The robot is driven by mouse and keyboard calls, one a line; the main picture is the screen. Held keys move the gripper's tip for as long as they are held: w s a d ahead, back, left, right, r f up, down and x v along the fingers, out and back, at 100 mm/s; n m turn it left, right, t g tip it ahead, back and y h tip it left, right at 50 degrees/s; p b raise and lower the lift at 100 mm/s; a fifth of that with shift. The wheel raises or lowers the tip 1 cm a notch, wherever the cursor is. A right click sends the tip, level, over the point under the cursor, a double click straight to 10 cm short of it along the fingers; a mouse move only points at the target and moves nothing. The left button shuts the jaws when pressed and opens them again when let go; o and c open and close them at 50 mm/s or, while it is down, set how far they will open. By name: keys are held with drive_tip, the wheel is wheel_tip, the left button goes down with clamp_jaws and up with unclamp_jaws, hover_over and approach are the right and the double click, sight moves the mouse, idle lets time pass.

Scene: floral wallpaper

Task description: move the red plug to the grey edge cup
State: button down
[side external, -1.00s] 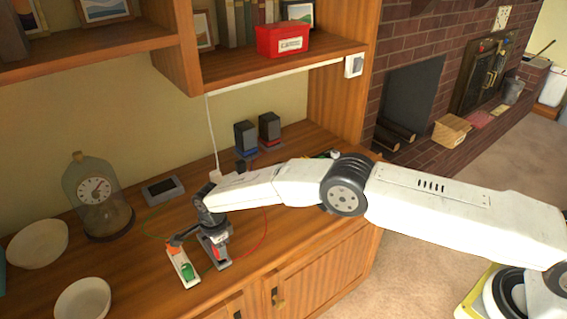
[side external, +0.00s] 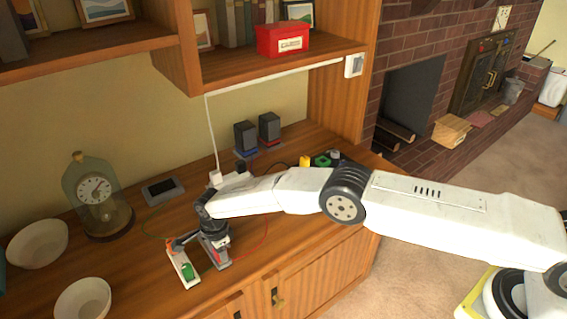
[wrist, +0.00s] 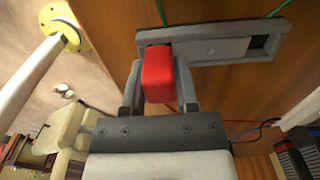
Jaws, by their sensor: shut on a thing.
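In the wrist view the red plug (wrist: 158,75) is between the two fingers of my gripper (wrist: 158,88). My gripper is shut on it. Beyond the plug lies a long grey holder (wrist: 210,49), with a dark square opening near its right end. The plug overlaps the left part of this holder. I cannot tell whether it touches the holder or is above it. I cannot tell which part is the grey edge cup. In the side view my gripper (side external: 214,235) is low over the wooden counter, and its fingertips and the plug are unclear there.
A pale strip with a green piece (side external: 187,270) lies left of my gripper. Two white bowls (side external: 38,243) and a domed clock (side external: 97,195) stand further left. Two dark speakers (side external: 246,136) stand behind. Thin green and red cables loop across the counter.

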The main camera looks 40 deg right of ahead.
drive_tip(key=shift+f, duration=0.1)
drive_tip(key=shift+c, duration=1.4)
unclamp_jaws()
drive_tip(key=shift+r, duration=3.9)
drive_tip(key=shift+d+r, duration=0.1)
